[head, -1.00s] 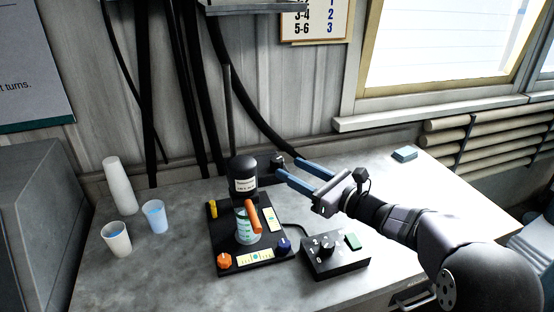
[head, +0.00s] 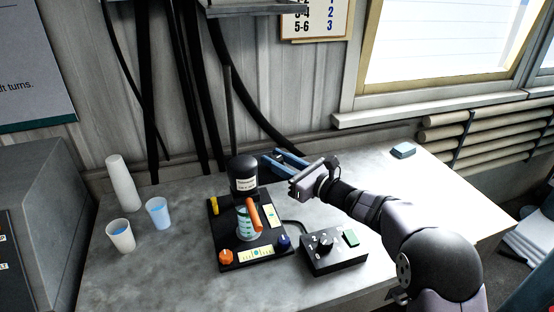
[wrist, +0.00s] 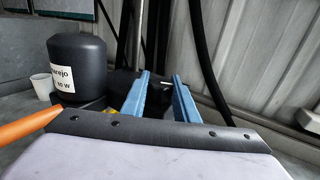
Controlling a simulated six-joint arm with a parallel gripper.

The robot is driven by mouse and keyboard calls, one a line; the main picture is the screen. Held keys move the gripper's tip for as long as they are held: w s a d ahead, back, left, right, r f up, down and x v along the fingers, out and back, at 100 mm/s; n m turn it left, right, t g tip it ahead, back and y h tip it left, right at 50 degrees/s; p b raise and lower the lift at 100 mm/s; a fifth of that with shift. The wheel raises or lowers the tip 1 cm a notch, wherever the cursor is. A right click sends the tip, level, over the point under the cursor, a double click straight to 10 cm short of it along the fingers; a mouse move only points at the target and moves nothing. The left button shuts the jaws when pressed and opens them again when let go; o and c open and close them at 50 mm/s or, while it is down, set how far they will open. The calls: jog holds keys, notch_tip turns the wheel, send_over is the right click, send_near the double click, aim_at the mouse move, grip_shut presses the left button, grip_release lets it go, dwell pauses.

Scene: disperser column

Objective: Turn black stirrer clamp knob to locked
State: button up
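The stirrer stands on a black base (head: 222,232), with a black motor head (head: 243,172) carrying a white label. The motor (wrist: 78,66) is at the left in the wrist view. My gripper (head: 272,156) has its two blue fingers beside and behind the motor. The fingers (wrist: 161,77) are apart in the wrist view. The black clamp part (wrist: 122,80) shows behind the fingers there, with a small light bar (wrist: 166,83) between the tips. The clamp knob is mostly hidden by the fingers in the head view. I cannot tell its turn position or whether it is touched.
An orange handle (head: 254,214) crosses the beaker (head: 245,226) in front of the motor. A control box (head: 333,256) stands at the right, and cups (head: 157,213) at the left. A metal rod (head: 231,105) and dark hoses rise behind.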

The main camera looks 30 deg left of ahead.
jog(key=c, duration=0.5)
jog(key=shift+o, duration=0.2)
jog(key=t+b, duration=0.1)
jog(key=b, duration=0.2)
jog(key=m+t+b, duration=0.1)
jog(key=b, duration=0.3)
jog(key=shift+f+h, duration=0.25)
jog(key=shift+h, duration=0.15)
jog(key=shift+m+b, duration=0.3)
jog(key=shift+b, duration=0.65)
jog(key=m+t+h+b, duration=0.4)
jog(key=t+b, duration=0.2)
jog(key=b, duration=1.2)
jog(key=shift+m+b, duration=0.3)
jog(key=shift+b, duration=0.25)
jog(key=shift+r+m+t+h+b, duration=0.2)
jog(key=shift+m+t+h+b, duration=0.7)
jog(key=shift+b, duration=0.55)
jog(key=o, duration=1.1)
jog(key=shift+c, duration=0.2)
